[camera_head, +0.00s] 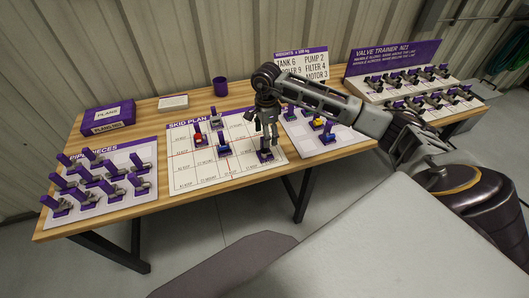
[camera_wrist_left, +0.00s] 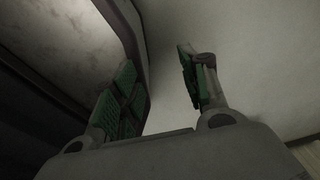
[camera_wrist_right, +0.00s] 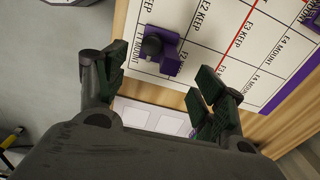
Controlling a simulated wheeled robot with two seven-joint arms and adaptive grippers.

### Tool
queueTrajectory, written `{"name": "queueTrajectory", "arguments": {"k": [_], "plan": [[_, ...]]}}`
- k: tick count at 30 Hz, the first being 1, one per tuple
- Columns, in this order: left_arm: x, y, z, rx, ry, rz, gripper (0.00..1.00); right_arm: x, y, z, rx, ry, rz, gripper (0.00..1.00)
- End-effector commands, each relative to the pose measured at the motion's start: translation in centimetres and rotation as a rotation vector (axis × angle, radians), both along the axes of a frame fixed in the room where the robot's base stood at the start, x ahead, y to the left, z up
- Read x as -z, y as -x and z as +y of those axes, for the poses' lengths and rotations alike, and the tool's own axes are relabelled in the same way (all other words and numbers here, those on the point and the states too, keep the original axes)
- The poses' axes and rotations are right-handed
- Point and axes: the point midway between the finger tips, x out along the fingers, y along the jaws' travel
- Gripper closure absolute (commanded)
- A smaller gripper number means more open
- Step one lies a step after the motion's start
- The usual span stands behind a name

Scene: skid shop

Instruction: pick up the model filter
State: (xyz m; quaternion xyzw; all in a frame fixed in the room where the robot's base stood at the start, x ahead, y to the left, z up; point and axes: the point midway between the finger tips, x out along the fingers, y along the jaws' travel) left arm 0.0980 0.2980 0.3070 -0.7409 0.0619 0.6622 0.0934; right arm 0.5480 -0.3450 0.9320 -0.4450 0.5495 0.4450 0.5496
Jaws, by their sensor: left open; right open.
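A small purple piece with a dark round top (camera_head: 265,154) stands on the skid plan board (camera_head: 185,182) near its right edge; I cannot tell for certain that it is the model filter. In the right wrist view a purple piece with a dark round top (camera_wrist_right: 153,46) stands beyond my open fingertips, apart from them. My right gripper (camera_head: 268,140) is open and empty, pointing down over the board's right part; its fingers also show in the right wrist view (camera_wrist_right: 160,80). My left gripper (camera_wrist_left: 160,85) is open and empty in its own wrist view, outside the head view.
Red (camera_head: 198,139), grey (camera_head: 215,121) and blue (camera_head: 224,151) models stand on the plan. A second board holds yellow (camera_head: 318,123) and blue (camera_head: 327,138) models. A pipe pieces board (camera_head: 110,211), plans box (camera_head: 107,117), purple cup (camera_head: 220,86) and valve trainer (camera_head: 395,57) surround them.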

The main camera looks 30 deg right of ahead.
Motion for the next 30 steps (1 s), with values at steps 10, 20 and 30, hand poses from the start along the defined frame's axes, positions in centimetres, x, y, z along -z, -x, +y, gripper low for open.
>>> {"name": "queueTrajectory", "arguments": {"k": [10,20,30], "plan": [[-0.2,0.2,0.2,0.001,-0.002,0.003,0.56,2.8,0.0,0.0,0.000,0.000,0.000,0.31],[-0.1,1.7,-0.3,0.001,0.003,0.019,0.56,2.9,0.0,0.1,0.000,0.000,0.000,0.31],[-0.8,1.1,-0.7,-0.001,0.006,0.013,0.56,5.1,0.2,0.6,0.000,-0.002,0.004,0.31]]}}
